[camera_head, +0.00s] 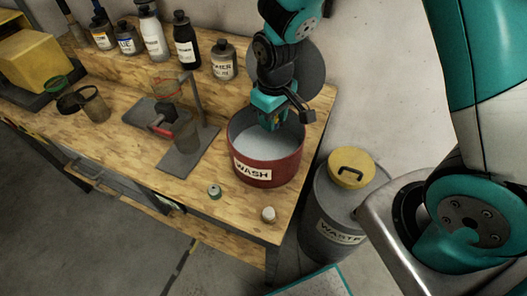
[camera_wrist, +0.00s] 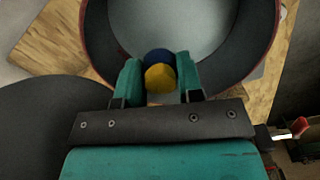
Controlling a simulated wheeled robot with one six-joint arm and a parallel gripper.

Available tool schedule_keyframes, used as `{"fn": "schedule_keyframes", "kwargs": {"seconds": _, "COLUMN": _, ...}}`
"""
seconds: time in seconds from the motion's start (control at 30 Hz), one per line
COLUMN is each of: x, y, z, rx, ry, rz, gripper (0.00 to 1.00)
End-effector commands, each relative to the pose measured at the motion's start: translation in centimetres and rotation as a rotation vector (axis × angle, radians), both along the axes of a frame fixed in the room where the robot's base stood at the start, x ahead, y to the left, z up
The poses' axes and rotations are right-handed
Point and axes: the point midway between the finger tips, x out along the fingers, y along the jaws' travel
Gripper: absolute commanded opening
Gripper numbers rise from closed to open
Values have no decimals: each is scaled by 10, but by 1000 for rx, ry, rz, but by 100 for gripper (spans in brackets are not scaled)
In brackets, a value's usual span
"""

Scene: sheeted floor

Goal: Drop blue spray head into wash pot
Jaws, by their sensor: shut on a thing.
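The wash pot (camera_head: 284,170) is a dark red round pot with a white WASH label and a pale grey inside, standing at the right end of the wooden bench. My gripper (camera_head: 270,124) points down over the pot's opening, toward its back. In the wrist view my gripper (camera_wrist: 160,72) is shut on the blue spray head (camera_wrist: 158,57), which has a yellow part facing the camera. The pot's rim and inner wall (camera_wrist: 103,40) surround the fingertips in that view. How far the spray head is above the pot's bottom is hard to tell.
A small green-topped piece (camera_head: 214,191) and a pale one (camera_head: 268,214) stand on the bench in front of the pot. A grey stand (camera_head: 184,158) is left of it. Several bottles (camera_head: 186,42) line the back. A waste bin (camera_head: 328,218) with yellow lid stands right.

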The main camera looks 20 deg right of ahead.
Motion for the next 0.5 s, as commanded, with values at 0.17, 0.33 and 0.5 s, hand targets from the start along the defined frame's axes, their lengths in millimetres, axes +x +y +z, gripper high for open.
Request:
{"fn": "schedule_keyframes", "kwargs": {"seconds": 0.17, "x": 0, "y": -1, "z": -9, "rx": 0, "ry": 0, "rz": -2, "gripper": 10}}
{"fn": "schedule_keyframes", "kwargs": {"seconds": 0.33, "x": 0, "y": -2, "z": -8, "rx": 0, "ry": 0, "rz": -3, "gripper": 10}}
{"fn": "schedule_keyframes", "kwargs": {"seconds": 0.5, "x": 0, "y": -1, "z": -8, "rx": 0, "ry": 0, "rz": -3, "gripper": 64}}
